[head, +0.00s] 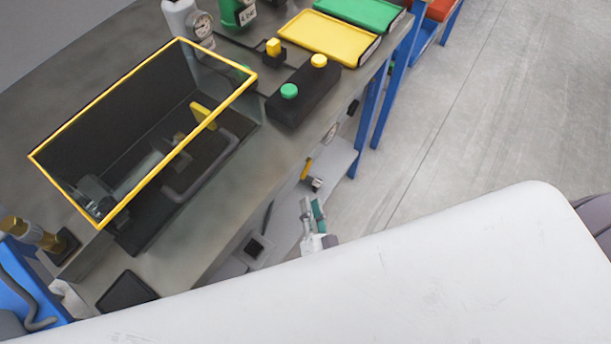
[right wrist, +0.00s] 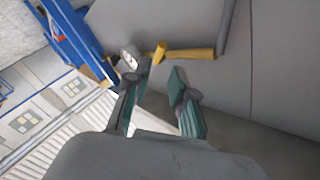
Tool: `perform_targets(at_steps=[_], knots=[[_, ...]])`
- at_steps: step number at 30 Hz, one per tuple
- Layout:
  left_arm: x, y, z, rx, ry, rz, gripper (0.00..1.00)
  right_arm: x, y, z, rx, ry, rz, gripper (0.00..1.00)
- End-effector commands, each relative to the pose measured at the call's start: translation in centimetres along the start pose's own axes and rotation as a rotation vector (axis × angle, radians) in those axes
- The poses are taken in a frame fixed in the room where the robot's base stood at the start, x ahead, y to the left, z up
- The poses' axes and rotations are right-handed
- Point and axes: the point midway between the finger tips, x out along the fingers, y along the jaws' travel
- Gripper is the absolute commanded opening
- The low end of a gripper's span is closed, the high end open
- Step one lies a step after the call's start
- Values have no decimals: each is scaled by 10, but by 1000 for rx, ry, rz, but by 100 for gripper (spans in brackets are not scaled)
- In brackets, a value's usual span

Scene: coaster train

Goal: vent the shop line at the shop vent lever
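A small yellow lever (right wrist: 160,51) sits on a brass-coloured pipe (right wrist: 195,54) in the right wrist view, with a round white gauge (right wrist: 130,59) to its left. My right gripper (right wrist: 161,72) is open, its two teal-padded fingers apart with nothing between them. The lever lies just beyond the fingertips; I cannot tell whether they touch it. In the head view, my right gripper (head: 312,206) is low beside the bench's front side, below a yellow part (head: 306,170) that may be the same lever.
The metal bench (head: 230,215) carries a yellow-edged clear guard (head: 142,68) over a machine, a black box (head: 300,105) with green and yellow buttons, and yellow (head: 320,38) and green (head: 362,12) trays. Blue bench legs (head: 369,125) stand nearby. The concrete floor (head: 500,110) at right is clear.

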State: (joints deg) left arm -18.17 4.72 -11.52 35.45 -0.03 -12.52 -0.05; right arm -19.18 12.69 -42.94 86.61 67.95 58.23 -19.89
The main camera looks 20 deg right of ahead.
Motion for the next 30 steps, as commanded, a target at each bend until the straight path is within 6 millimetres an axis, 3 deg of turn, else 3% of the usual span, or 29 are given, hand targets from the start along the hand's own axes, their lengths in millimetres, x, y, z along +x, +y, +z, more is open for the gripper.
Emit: perform_targets(at_steps=[6,12,24,28,30], knots=[[-2,-2,-9,-1,10,-3,75,46,-1,0,-2,1,-3,24],[-2,-5,-22,-3,28,-6,75,70,0,1,-1,-2,-1,24],[-2,-2,-16,-4,18,-3,75,76,0,1,-1,-2,-1,24],[-2,-1,-13,-4,15,-1,75,76,0,1,-1,-2,-1,2],[-2,-1,-14,-4,15,-1,75,76,0,1,-1,-2,-1,0]])
